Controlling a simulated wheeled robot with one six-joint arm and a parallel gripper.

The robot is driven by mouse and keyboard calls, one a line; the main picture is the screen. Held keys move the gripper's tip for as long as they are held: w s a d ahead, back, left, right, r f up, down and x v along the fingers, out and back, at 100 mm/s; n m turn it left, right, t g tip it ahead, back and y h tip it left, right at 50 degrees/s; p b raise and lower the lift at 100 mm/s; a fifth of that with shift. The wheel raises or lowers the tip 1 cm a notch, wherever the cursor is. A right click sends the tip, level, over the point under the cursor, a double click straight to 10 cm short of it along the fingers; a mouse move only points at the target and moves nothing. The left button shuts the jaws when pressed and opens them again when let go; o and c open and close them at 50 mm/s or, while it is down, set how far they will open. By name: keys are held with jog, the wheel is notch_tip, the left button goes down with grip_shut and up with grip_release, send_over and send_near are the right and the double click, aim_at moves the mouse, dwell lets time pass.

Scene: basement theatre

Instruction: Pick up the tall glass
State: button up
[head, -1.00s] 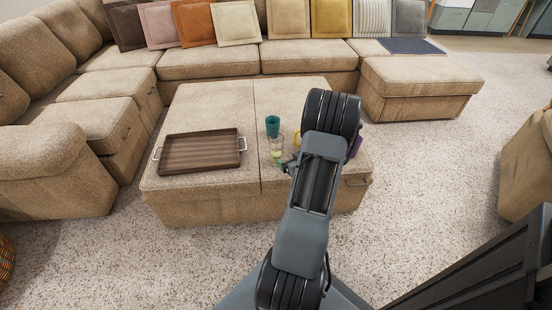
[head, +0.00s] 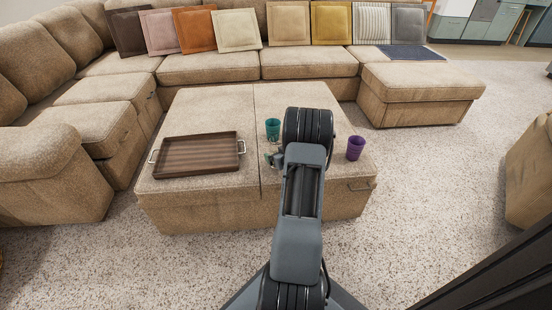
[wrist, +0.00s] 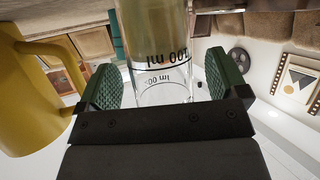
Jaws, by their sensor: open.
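The tall glass (wrist: 158,40) is clear, with dark "100 ml" markings and a greenish-yellow content. In the wrist view it stands between the two green pads of my gripper (wrist: 160,82). The pads are apart, one on each side, and I see no clear grip on the glass. The view is upside down. In the head view my gripper (head: 274,157) is at the ottoman, and it and the arm hide most of the glass.
A yellow mug (wrist: 32,95) is close beside the left finger in the wrist view. On the ottoman (head: 215,105) are a teal cup (head: 272,129), a purple cup (head: 355,148) and a wooden tray (head: 197,155). The ottoman's back left is clear.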

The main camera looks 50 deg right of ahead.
jog(key=shift+w+f, duration=0.1)
jog(key=shift+w, duration=0.15)
jog(key=shift+d, duration=0.1)
jog(key=c, duration=1.2)
